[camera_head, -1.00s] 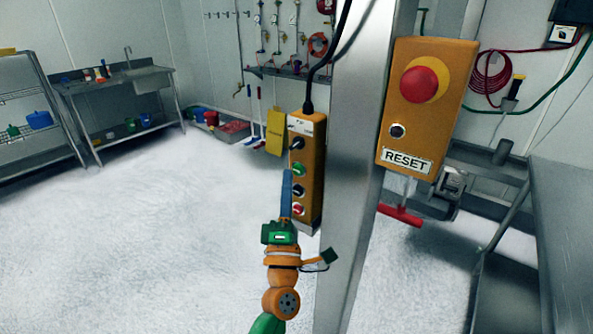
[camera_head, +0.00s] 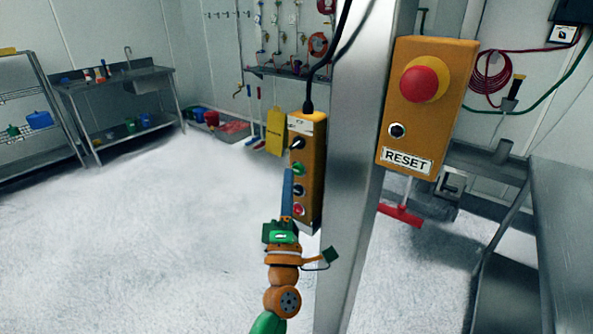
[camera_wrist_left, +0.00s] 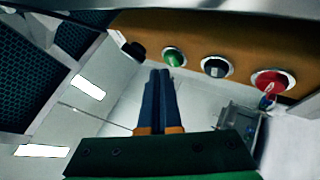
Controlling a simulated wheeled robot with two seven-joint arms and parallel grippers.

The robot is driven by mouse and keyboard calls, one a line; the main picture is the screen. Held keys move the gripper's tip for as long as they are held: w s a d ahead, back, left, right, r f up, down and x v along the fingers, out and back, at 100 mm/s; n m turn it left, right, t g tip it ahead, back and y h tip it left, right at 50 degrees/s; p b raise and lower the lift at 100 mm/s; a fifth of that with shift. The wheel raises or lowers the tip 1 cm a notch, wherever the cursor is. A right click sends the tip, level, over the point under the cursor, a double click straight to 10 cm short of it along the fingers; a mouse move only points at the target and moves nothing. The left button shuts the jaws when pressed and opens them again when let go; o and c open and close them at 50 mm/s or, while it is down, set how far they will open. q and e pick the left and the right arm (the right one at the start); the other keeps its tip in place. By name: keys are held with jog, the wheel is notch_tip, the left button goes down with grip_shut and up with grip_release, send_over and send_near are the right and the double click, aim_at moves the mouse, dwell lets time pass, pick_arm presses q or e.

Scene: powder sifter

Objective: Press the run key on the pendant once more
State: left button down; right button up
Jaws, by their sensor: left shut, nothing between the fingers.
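The pendant (camera_head: 316,185) is a tall orange box hanging on a black cable beside a steel post. Its face carries a black knob (camera_head: 297,143), a green button (camera_head: 298,169), a black selector (camera_head: 297,190) and a red knob (camera_head: 299,210). My left gripper (camera_head: 288,172) is shut and empty, its blue fingers upright in front of the pendant's left side. In the left wrist view the fingertips (camera_wrist_left: 160,72) lie close to the green button (camera_wrist_left: 174,57); I cannot tell whether they touch it. My right gripper is not in view.
A steel post (camera_head: 350,180) stands just right of the pendant. It carries an orange box with a red emergency button (camera_head: 420,85) and a RESET label. A yellow sign (camera_head: 277,131) is behind the pendant's left edge. The floor at left is open.

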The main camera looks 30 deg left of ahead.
pick_arm(q)
jog(key=shift+w, duration=0.35)
